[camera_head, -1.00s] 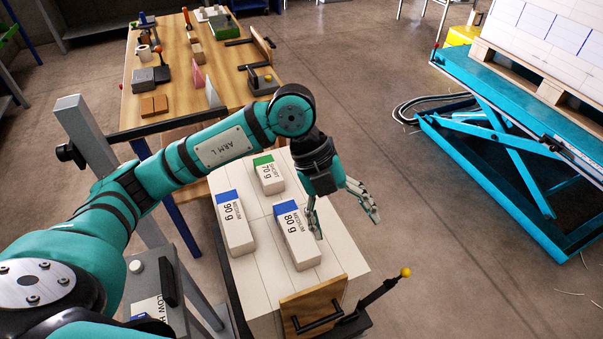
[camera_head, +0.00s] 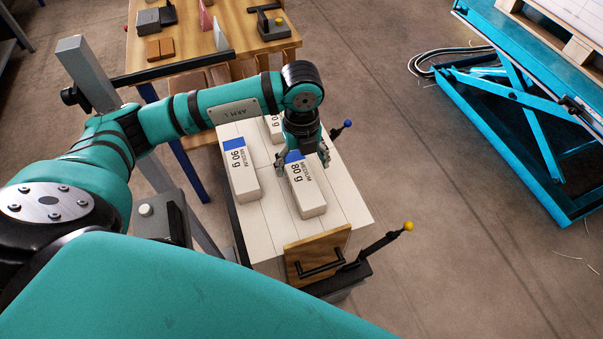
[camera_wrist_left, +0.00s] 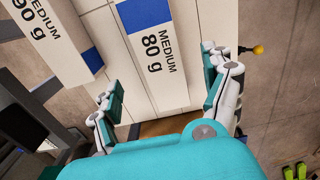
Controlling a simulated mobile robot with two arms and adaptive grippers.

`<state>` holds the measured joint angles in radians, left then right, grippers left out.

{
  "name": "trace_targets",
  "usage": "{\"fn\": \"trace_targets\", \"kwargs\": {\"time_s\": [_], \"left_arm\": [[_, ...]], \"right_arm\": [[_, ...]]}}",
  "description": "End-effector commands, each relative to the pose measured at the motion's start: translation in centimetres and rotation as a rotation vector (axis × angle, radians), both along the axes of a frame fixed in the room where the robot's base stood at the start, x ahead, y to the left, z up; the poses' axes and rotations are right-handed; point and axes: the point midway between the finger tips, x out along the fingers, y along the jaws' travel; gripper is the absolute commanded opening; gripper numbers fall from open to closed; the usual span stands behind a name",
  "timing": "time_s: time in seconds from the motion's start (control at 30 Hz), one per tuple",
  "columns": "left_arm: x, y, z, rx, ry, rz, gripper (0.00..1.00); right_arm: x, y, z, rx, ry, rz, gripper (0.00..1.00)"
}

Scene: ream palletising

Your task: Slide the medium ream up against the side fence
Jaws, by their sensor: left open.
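The 80 g medium ream (camera_head: 308,190), white with a blue end band, lies flat on the white stack (camera_head: 266,226). The 90 g medium ream (camera_head: 241,177) lies to its left with a gap between. My left gripper (camera_head: 304,160) is open over the blue end of the 80 g ream. In the left wrist view its fingers (camera_wrist_left: 162,75) are on either side of that ream (camera_wrist_left: 156,60); contact is not clear. A wooden board with a black handle (camera_head: 318,252) stands at the stack's near end. Which part is the side fence is not clear. My right gripper is out of view.
A third ream (camera_head: 273,127) at the back is partly hidden by my left arm. Levers with a blue knob (camera_head: 347,124) and a yellow knob (camera_head: 408,226) stick out at the stack's right. A wooden workbench (camera_head: 190,50) stands behind; a teal lift (camera_head: 520,110) is at right.

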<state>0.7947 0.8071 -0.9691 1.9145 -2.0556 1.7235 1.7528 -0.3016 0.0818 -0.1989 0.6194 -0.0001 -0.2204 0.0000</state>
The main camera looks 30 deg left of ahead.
Motion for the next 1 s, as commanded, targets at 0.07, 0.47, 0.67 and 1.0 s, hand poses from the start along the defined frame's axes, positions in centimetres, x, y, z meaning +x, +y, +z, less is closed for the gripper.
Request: {"fn": "trace_targets", "kwargs": {"time_s": [0.07,0.47,0.67,1.0], "left_arm": [[-0.1,0.0,-1.5,0.0,0.004,0.001,0.83],[0.0,-0.1,-6.1,-0.001,0.0,0.0,0.83],[0.0,0.0,-6.4,-0.001,-0.001,-0.001,0.83],[0.0,0.0,-6.3,-0.001,-0.001,-0.001,0.53]], "right_arm": [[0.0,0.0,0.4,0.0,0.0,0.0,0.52],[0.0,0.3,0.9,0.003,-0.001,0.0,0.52],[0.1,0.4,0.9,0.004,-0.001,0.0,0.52],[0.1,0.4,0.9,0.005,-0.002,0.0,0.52]]}}
